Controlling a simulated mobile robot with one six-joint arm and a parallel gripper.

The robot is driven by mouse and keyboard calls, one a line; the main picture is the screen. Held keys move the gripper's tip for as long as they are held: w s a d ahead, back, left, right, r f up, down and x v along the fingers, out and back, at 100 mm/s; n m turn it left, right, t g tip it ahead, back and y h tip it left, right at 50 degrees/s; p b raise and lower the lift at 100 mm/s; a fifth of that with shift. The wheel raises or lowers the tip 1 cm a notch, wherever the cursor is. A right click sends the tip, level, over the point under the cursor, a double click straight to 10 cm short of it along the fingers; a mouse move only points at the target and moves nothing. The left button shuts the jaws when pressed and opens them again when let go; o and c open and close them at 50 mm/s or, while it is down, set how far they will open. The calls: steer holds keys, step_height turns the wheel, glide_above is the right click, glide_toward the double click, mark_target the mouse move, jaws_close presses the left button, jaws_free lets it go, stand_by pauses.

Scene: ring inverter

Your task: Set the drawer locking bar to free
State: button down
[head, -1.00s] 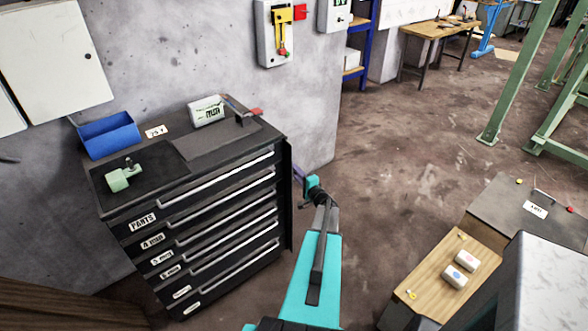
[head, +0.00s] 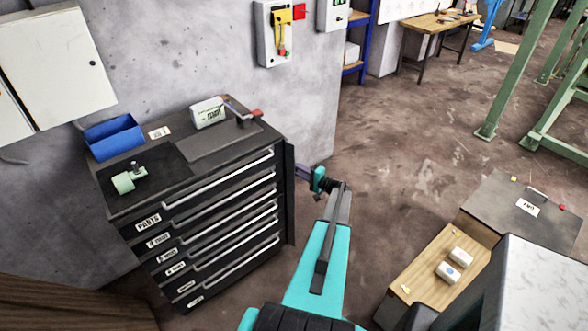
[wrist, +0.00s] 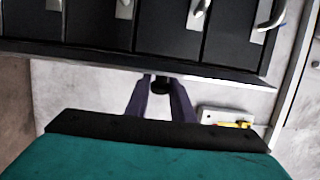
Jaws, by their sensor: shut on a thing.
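The dark locking bar (head: 290,195) stands upright along the right front edge of the black drawer cabinet (head: 135,246). All the drawers look shut.
A blue bin (head: 113,137), a green part (head: 124,182) and a white box (head: 208,112) are on the cabinet top. The wall is behind. A wooden bench (head: 440,262) stands at right. The floor between is clear.

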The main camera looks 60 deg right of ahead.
steer(key=shift+w+d+r+n+y, duration=0.1)
steer(key=shift+d+r+n+y, duration=0.1)
steer(key=shift+n+y, duration=0.15)
stand_by(0.3)
steer(key=c, duration=1.6)
jaws_free()
steer(key=shift+o, duration=0.2)
steer(key=shift+f, duration=0.15)
steer(key=shift+a, duration=0.1)
steer(key=shift+s+f, duration=0.1)
steer(key=shift+s, duration=0.7)
steer(key=s+b, duration=0.4)
steer(key=s, duration=0.8)
steer(key=shift+s, duration=0.15)
steer(key=shift+a, duration=0.1)
